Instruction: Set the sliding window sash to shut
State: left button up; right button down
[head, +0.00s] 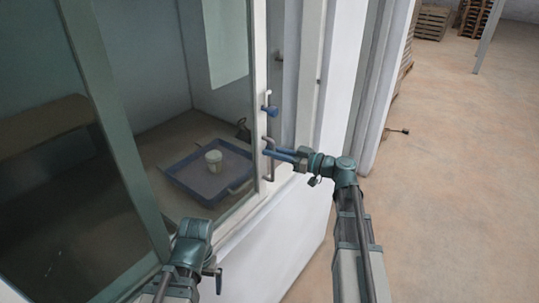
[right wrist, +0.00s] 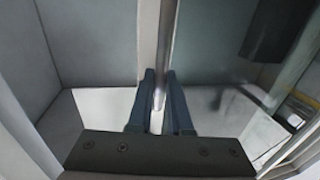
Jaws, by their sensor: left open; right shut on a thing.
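The window sash (head: 262,70) is a pale-edged glass panel, with a slim green upright (head: 105,120) to its left. A bent metal pull handle (head: 268,176) stands on its right stile; it also shows as an upright bar in the right wrist view (right wrist: 166,50). My right gripper (head: 268,153) is shut on this handle, its two blue fingers either side of the bar (right wrist: 160,90). My left gripper (head: 214,278) is low in front of the window, apart from the sash; its fingers are hard to make out.
Behind the glass, a blue tray (head: 180,180) holds a pale cup (head: 213,160). A white wall (head: 290,240) lies below the window. Open floor (head: 450,170) is at the right, with pallets (head: 432,20) far back.

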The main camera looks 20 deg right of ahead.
jog(key=w+d, duration=0.6)
jog(key=d, duration=0.1)
jog(key=w+d, duration=0.6)
jog(key=d, duration=0.2)
jog(key=w+d, duration=0.6)
jog(key=d, duration=0.2)
jog(key=shift+w+d, duration=0.1)
jog(key=shift+d, duration=0.05)
jog(key=shift+r, duration=0.1)
jog(key=c, duration=0.8)
grip_release()
jog(key=shift+d, duration=0.1)
jog(key=shift+c, duration=0.2)
jog(key=s+a, duration=0.6)
jog(key=a, duration=0.2)
jog(key=s+a, duration=0.6)
jog(key=a, duration=0.2)
jog(key=s+a, duration=0.6)
jog(key=a, duration=0.2)
jog(key=shift+s+a, duration=0.2)
jog(key=shift+s, duration=0.2)
jog(key=v, duration=1.6)
